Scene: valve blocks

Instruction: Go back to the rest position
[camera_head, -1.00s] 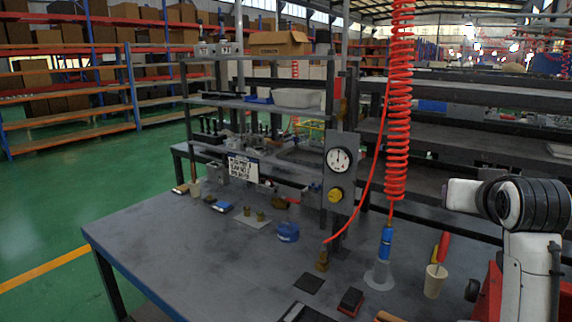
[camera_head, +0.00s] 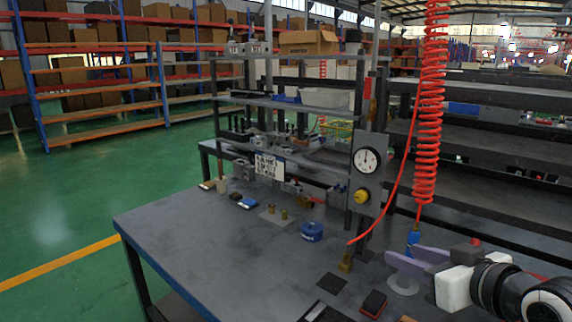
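My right gripper (camera_head: 402,252) is in the lower right of the head view, with its two pale purple fingers pointing left. The fingers stand apart and I see nothing between them. It overlaps the blue-handled tool on a clear base (camera_head: 413,238) in the picture; I cannot tell whether they touch. A brass valve block (camera_head: 345,263) stands on the workbench (camera_head: 215,255) to the left of the gripper. Two small brass parts (camera_head: 277,212) stand on a light plate farther back. My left gripper is out of view.
A gauge panel with a yellow knob (camera_head: 362,195) rises behind the bench. A red coiled hose (camera_head: 429,120) hangs near my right arm. A blue round container (camera_head: 312,231), a dark square pad (camera_head: 331,282) and a red-and-black block (camera_head: 374,303) lie on the bench. Its left part is clear.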

